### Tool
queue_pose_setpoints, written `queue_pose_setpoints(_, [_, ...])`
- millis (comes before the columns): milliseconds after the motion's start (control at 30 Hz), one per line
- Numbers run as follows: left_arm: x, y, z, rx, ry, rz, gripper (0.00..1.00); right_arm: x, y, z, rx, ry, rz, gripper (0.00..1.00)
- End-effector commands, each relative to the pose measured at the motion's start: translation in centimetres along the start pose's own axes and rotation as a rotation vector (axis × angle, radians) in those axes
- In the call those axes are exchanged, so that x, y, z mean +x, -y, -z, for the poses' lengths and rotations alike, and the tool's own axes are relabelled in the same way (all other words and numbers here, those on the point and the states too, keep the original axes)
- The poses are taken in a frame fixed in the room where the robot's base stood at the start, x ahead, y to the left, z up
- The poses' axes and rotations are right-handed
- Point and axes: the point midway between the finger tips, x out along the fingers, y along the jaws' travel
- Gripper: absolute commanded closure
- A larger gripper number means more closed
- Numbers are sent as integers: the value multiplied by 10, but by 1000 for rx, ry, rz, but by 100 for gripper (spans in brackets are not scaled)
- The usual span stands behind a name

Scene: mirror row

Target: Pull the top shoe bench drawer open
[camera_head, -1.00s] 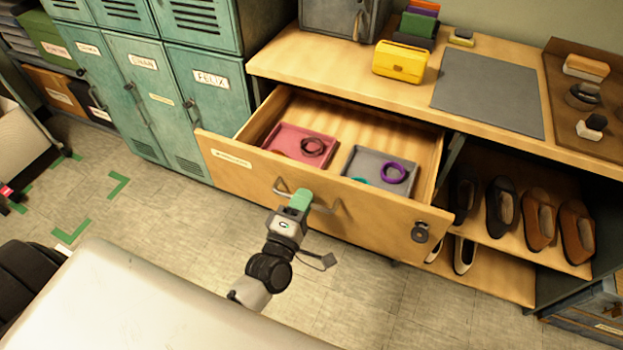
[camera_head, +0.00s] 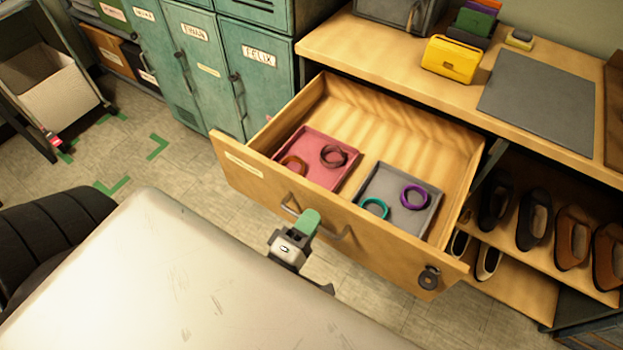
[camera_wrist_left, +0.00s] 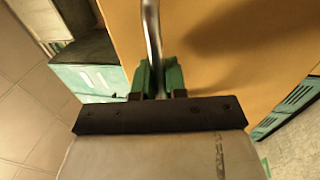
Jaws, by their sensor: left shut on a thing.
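The top shoe bench drawer (camera_head: 335,222) is wooden and stands far out of the bench, its inside in view from above. Its metal bar handle (camera_head: 333,235) runs along the front. In the left wrist view the green fingers (camera_wrist_left: 159,78) are shut on either side of the metal handle bar (camera_wrist_left: 152,40), with the drawer front (camera_wrist_left: 225,60) behind. My right gripper is in neither view.
In the drawer lie a pink tray (camera_head: 318,172) and a grey tray (camera_head: 388,205) with coloured rings. Green lockers (camera_head: 245,75) stand left of it. Shoes (camera_head: 533,222) are on the shelf at right. Open floor (camera_head: 185,175) shows at left.

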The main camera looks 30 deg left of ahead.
Motion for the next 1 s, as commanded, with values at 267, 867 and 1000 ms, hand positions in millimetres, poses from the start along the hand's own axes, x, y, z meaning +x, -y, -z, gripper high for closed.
queue_pose_setpoints(267, [0, 1, 0, 0, 0, 2, 64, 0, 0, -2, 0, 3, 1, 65])
queue_pose_setpoints(867, [-56, 3, 0, 0, 2, 7, 64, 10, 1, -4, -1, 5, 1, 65])
queue_pose_setpoints(1000, [-83, 2, 0, 0, 2, 6, 64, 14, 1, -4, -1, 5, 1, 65])
